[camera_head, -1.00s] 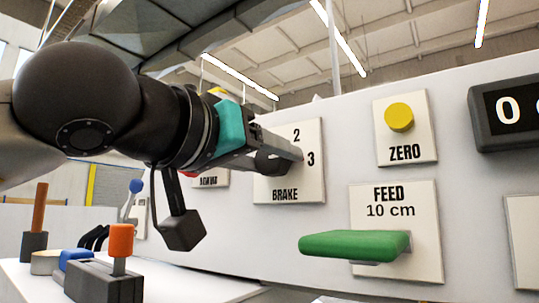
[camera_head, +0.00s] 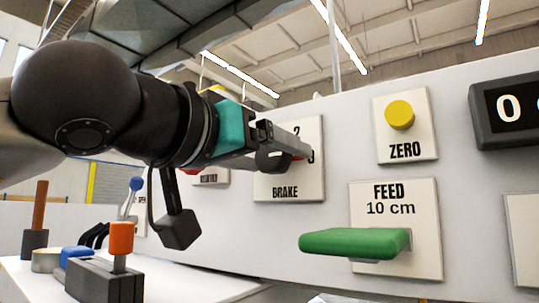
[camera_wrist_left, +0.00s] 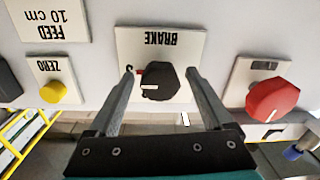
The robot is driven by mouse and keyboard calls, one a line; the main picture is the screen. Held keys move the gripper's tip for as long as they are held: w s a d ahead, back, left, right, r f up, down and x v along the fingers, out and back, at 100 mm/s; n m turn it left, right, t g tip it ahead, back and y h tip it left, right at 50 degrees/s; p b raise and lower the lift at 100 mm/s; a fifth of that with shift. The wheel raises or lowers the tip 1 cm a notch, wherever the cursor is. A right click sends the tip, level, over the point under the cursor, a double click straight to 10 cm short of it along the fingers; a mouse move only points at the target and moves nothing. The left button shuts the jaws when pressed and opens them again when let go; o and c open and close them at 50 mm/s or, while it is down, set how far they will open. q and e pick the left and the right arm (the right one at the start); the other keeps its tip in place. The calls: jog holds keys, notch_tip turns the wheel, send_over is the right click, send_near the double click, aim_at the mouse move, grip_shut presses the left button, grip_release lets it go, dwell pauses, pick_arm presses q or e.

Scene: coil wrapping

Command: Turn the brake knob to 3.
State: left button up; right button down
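The brake knob (camera_wrist_left: 163,82) is black with a white line, on the white BRAKE plate (camera_wrist_left: 185,45), which appears upside down in the left wrist view. The line points left there. A small red mark and a partly hidden numeral lie just left of the knob. My left gripper (camera_wrist_left: 158,80) is open, with one finger on each side of the knob and visible gaps. In the head view my left gripper (camera_head: 290,155) is in front of the BRAKE plate (camera_head: 308,190); it hides most of the knob and part of the 3. My right gripper is not seen.
A red knob (camera_wrist_left: 273,97) is right of the brake in the wrist view. The head view shows a yellow ZERO button (camera_head: 399,115), a green FEED lever (camera_head: 354,243) and a dark display (camera_head: 505,108) to the right. An orange-topped block (camera_head: 121,238) stands at lower left.

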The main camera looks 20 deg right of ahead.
pick_arm(q)
jog(key=shift+a, duration=0.1)
jog(key=b+v, duration=0.1)
jog(key=v, duration=1.4)
